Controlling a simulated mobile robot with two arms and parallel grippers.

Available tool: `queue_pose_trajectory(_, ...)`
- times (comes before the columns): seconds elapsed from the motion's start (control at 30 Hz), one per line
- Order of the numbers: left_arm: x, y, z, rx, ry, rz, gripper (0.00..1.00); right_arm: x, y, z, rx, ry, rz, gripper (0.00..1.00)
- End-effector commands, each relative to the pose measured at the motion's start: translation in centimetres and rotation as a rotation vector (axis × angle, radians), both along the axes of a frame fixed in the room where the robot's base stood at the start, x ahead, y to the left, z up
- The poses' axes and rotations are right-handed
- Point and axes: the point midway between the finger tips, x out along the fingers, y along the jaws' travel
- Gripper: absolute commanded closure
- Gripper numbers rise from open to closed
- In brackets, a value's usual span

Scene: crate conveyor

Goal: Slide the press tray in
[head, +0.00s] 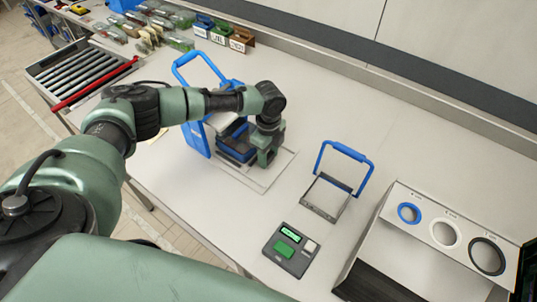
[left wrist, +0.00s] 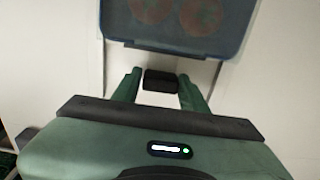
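The blue press (head: 196,138) with a raised loop handle stands on a pale base plate on the bench. The press tray (head: 236,146), dark blue, sits low at its right side, partly hidden by my left arm. In the left wrist view the tray (left wrist: 180,38) is at the top, with two reddish round things in it. My left gripper (head: 264,158) is at the tray's right side. In the left wrist view its fingers (left wrist: 160,80) flank a black grip block (left wrist: 160,81); I cannot tell whether they press on it. My right gripper is not in view.
A second blue handle on a dark frame (head: 327,198) stands to the right. A keypad box (head: 291,249) is at the front. A ring-holed panel (head: 445,232) is at right. A roller rack (head: 80,75) and several small bins line the back left.

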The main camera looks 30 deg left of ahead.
Motion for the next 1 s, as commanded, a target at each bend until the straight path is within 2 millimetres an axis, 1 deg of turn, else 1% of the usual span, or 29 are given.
queue_pose_trajectory(0.03, 0.0, 0.0, 0.0, 0.0, 0.0, 0.0, 0.74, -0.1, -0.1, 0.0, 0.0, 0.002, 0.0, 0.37)
queue_pose_trajectory(0.07, 0.0, 0.0, 0.0, 0.0, 0.0, 0.0, 0.83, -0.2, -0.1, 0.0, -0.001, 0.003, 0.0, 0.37)
queue_pose_trajectory(0.1, 0.0, 0.0, 0.0, 0.0, 0.0, 0.0, 0.94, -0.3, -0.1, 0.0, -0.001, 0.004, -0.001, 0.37)
queue_pose_trajectory(0.13, 0.0, 0.0, 0.0, 0.0, 0.0, 0.0, 1.0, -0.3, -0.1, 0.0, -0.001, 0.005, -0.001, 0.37)
queue_pose_trajectory(0.3, 0.0, 0.1, 0.0, 0.0, 0.0, 0.001, 1.0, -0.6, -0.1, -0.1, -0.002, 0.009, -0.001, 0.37)
queue_pose_trajectory(0.37, 0.1, 0.5, 0.0, 0.0, 0.001, 0.002, 1.0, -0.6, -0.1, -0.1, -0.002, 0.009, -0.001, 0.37)
queue_pose_trajectory(0.47, 0.3, 2.2, -0.1, 0.0, 0.0, 0.007, 1.0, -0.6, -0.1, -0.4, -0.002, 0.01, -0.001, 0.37)
queue_pose_trajectory(0.6, 0.8, 5.6, -0.2, 0.001, 0.0, 0.007, 1.0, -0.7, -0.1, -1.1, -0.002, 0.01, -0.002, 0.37)
queue_pose_trajectory(0.7, 1.1, 7.4, -0.2, 0.0, -0.002, 0.005, 1.0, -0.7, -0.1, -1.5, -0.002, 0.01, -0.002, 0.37)
queue_pose_trajectory(0.8, 1.2, 8.4, -0.1, 0.0, -0.001, 0.004, 1.0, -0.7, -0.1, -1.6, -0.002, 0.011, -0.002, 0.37)
queue_pose_trajectory(1.0, 1.3, 8.8, 0.1, 0.002, -0.001, 0.002, 1.0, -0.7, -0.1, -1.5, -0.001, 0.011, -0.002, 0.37)
